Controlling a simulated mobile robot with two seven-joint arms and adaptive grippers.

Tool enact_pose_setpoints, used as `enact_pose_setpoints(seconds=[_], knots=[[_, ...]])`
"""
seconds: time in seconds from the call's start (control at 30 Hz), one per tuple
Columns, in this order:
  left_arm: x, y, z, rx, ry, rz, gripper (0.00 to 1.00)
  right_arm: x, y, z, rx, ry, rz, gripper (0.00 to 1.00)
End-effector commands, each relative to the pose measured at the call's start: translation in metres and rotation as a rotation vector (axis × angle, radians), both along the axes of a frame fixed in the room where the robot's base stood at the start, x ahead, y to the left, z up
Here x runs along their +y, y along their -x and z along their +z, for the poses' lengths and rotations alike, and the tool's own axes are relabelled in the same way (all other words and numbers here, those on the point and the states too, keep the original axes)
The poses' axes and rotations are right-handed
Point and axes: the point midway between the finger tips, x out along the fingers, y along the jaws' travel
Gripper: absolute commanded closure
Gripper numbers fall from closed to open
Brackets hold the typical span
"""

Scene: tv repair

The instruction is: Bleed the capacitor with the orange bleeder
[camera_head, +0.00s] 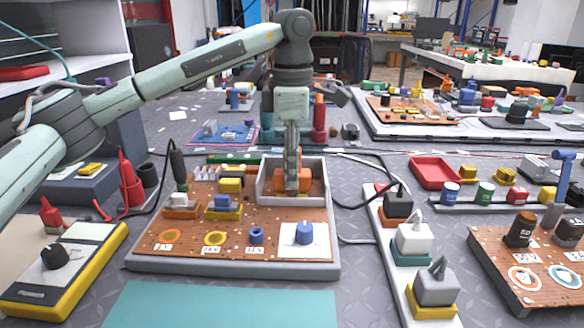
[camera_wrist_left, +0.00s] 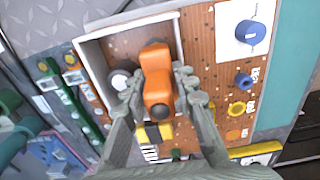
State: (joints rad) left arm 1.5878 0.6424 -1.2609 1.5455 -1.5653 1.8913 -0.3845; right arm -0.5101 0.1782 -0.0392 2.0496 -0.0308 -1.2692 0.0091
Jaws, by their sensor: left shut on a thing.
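My left gripper (camera_head: 292,186) points down into the grey-walled bay at the back right of the brown circuit board (camera_head: 190,233). It is shut on the orange bleeder (camera_head: 305,181), which shows clearly between the fingers in the wrist view (camera_wrist_left: 157,80). The bleeder is inside the bay's outline; I cannot tell whether its tip touches anything. A round dark part with a pale rim (camera_wrist_left: 120,80) sits beside it in the bay, partly behind a finger. I cannot tell whether that part is the capacitor. My right gripper is not in view.
The bay wall (camera_head: 318,202) stands close around the gripper. A blue knob (camera_head: 304,232) on a white plate and a blue ring (camera_head: 256,235) are on the board's front. A black cable (camera_head: 352,203) runs right. A red tray (camera_head: 435,172) is farther right. The teal mat (camera_head: 220,305) in front is clear.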

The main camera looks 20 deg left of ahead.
Motion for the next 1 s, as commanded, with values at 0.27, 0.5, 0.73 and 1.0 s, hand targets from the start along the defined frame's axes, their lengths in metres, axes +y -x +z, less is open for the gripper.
enact_pose_setpoints(seconds=[0.27, 0.5, 0.73, 1.0], knots=[[0.0, -0.0001, 0.0003, 0.0, 0.0, 0.0, 1.0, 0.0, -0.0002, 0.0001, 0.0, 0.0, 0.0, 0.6], [0.0, -0.0001, -0.0011, 0.0, 0.0, 0.0, 1.0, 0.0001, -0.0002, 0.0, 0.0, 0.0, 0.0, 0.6], [-0.0001, -0.0001, -0.0045, 0.0, 0.0, 0.0, 1.0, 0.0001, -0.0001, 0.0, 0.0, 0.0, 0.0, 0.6], [0.0, -0.0001, -0.0087, 0.0, 0.0, 0.0, 1.0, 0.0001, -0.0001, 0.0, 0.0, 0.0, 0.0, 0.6]])
